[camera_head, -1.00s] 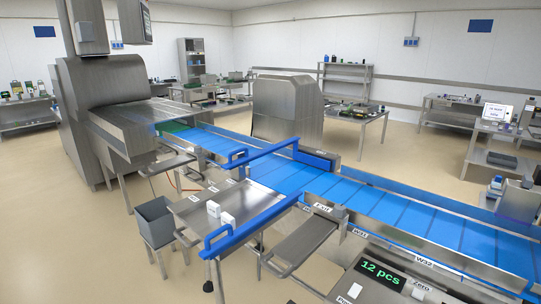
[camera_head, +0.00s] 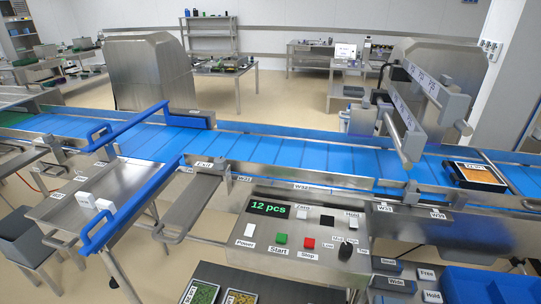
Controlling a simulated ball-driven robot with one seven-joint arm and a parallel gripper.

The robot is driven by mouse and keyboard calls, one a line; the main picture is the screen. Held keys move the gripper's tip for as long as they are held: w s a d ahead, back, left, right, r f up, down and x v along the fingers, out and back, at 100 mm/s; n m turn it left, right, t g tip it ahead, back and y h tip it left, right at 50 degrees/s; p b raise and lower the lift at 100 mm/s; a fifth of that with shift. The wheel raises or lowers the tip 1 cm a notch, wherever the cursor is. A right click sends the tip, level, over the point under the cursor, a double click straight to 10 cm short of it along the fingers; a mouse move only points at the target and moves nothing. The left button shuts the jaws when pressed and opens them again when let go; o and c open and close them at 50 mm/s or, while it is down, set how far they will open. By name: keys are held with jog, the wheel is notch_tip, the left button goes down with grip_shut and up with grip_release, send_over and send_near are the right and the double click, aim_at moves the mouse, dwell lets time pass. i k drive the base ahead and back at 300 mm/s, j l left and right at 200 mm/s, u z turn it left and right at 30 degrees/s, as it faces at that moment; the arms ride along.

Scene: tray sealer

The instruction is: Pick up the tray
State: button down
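A black tray with orange contents (camera_head: 478,176) lies on the blue conveyor belt (camera_head: 330,158) at the far right, beyond the grey overhead frame (camera_head: 428,95). Two more dark-rimmed trays show at the bottom edge, one with green contents (camera_head: 200,293) and one with yellowish contents (camera_head: 240,297). Both are cut off by the picture's edge. The pictures do not tell which tray is meant. My gripper is not in view.
A control panel (camera_head: 300,236) reading "12 pcs" stands in front of the belt. Blue bins (camera_head: 480,284) are at the bottom right. A blue guard bar (camera_head: 140,205) crosses a steel side table (camera_head: 65,208) at left. Open floor lies behind the belt.

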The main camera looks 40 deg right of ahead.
aim_at(468, 176)
jog(key=z, duration=1.85)
